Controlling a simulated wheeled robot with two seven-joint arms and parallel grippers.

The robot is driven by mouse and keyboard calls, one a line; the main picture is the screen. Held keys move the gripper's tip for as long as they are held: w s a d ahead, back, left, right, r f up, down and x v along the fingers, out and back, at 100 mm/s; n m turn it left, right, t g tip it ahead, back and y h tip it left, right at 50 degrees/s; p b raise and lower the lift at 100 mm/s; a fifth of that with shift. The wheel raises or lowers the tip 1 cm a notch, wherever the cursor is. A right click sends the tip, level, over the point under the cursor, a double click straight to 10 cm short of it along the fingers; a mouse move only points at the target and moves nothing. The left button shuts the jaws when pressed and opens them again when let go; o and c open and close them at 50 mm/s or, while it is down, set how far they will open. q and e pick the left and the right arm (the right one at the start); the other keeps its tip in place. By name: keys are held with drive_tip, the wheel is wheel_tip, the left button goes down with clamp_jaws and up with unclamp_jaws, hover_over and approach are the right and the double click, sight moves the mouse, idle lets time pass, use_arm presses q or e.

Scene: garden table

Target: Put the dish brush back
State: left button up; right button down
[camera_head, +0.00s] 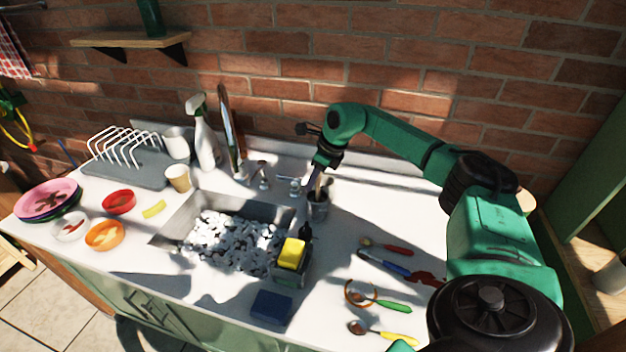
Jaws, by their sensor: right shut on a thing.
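My right gripper (314,190) points down over a dark grey cup (317,208) behind the sink's right end. It is shut on a thin thing at the cup's mouth, most likely the dish brush. The gripper and its shadow hide most of that thing, so I cannot tell how deep it sits in the cup. My left gripper is not in view.
The sink (178,222) holds many white pieces. A caddy with a yellow sponge (292,253) and a dark blue block (271,307) stand in front. Several utensils, including a green-handled one (393,307), lie right. A spray bottle (204,140) and faucet (263,178) stand behind.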

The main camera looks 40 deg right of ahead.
drive_tip(key=shift+w+p, duration=0.1)
drive_tip(key=shift+p, duration=0.2)
idle(0.7)
drive_tip(key=shift+f+b, duration=0.4)
drive_tip(key=shift+f, duration=0.2)
drive_tip(key=c, duration=1)
unclamp_jaws()
drive_tip(key=p+v, duration=0.4)
drive_tip(key=v, duration=0.2)
drive_tip(key=shift+r+p, duration=0.3)
drive_tip(key=shift+r, duration=0.1)
drive_tip(key=p+v, duration=0.2)
drive_tip(key=v, duration=0.2)
drive_tip(key=shift+r, duration=0.1)
